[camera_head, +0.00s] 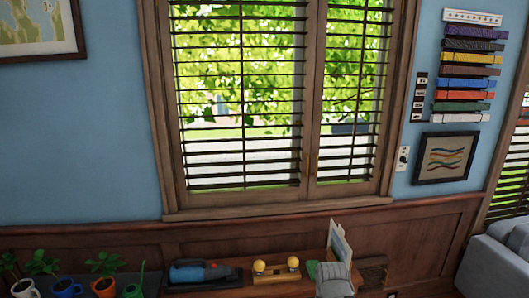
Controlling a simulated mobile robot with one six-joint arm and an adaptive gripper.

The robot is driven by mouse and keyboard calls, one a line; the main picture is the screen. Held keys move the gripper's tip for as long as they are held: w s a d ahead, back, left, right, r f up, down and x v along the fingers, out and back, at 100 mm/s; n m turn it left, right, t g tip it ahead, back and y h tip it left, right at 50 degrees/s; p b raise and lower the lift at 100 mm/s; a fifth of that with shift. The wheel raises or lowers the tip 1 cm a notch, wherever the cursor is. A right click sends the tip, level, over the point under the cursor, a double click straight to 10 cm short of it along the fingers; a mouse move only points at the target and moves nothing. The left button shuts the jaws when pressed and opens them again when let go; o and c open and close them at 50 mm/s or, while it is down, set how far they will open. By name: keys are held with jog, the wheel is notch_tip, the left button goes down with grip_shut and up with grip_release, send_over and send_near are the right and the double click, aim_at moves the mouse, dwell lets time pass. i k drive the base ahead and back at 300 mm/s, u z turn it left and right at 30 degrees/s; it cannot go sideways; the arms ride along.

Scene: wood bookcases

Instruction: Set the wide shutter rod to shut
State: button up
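The window holds two louvred shutter panels, a wide shutter (237,143) on the left and a narrower shutter (348,143) on the right. The slats of both are open, with green leaves and daylight showing between them. A thin dark vertical rod (242,110) runs down the middle of the wide shutter. It is hard to make out against the leaves. My gripper is not in view, and nothing recognisable as it touches the shutter or rod.
A wooden sill (270,210) runs under the window. Below it stand potted plants (105,265), a blue and dark cylindrical device (200,273) and a wooden block with two yellow knobs (276,270). A grey sofa (497,262) is at lower right. A framed picture (446,158) hangs right of the window.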

aim_at(240, 6)
jog(key=u, duration=0.4)
jog(key=i, duration=0.95)
jog(key=u, duration=0.4)
jog(key=i, duration=1.1)
jog(key=z, duration=0.55)
